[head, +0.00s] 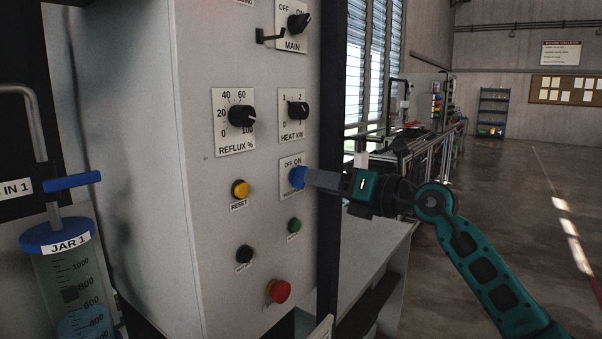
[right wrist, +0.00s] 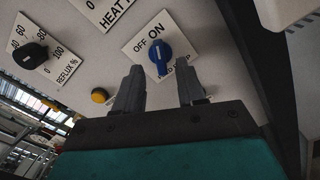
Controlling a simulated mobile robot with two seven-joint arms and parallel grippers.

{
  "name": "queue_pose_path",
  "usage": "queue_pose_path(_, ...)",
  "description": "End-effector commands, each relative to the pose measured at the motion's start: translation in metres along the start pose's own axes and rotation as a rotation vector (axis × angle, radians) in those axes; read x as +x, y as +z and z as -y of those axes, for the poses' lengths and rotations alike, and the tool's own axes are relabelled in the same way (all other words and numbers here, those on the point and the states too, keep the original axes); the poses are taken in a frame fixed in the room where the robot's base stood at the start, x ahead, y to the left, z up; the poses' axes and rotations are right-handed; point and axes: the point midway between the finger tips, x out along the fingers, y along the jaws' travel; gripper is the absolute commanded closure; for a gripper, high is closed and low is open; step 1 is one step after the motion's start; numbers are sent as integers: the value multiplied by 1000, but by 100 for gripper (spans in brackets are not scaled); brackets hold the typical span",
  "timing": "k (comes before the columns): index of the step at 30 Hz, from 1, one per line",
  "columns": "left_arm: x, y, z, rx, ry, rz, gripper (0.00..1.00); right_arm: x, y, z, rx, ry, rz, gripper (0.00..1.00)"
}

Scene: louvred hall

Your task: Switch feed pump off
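The feed pump switch is a blue rotary knob (head: 297,177) on a white OFF/ON plate (head: 290,163) on the grey panel. In the right wrist view the blue knob (right wrist: 159,57) shows close up, its grip pointing roughly toward ON; the label below it is partly hidden. My right gripper (head: 309,178) reaches in from the right, level with the knob. In the wrist view the right gripper (right wrist: 160,78) has its two fingers apart, one each side of the knob's line, with nothing between them; contact cannot be told. My left gripper is not in view.
Near the plate are a yellow reset button (head: 240,189), a green button (head: 294,225), a black button (head: 244,254) and a red mushroom button (head: 279,291). Heat (head: 298,110) and reflux (head: 241,116) dials sit above. A blue-lidded jar (head: 62,234) stands left. Open floor lies right.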

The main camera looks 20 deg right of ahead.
Motion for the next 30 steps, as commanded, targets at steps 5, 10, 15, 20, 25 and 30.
queue_pose_path(5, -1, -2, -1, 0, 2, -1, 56, 26, 1, -1, 3, 2, 2, 61)
queue_pose_path(10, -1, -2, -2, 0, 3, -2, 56, 33, 0, 1, 0, -1, 1, 61)
queue_pose_path(15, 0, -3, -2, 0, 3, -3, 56, 39, 0, 0, 1, 0, 1, 61)
queue_pose_path(20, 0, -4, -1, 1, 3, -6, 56, 41, 0, 0, 1, -1, 1, 61)
queue_pose_path(25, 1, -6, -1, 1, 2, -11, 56, 41, 0, 0, 1, -1, 1, 67)
queue_pose_path(30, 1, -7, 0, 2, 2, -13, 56, 41, 0, 0, 1, -1, 1, 84)
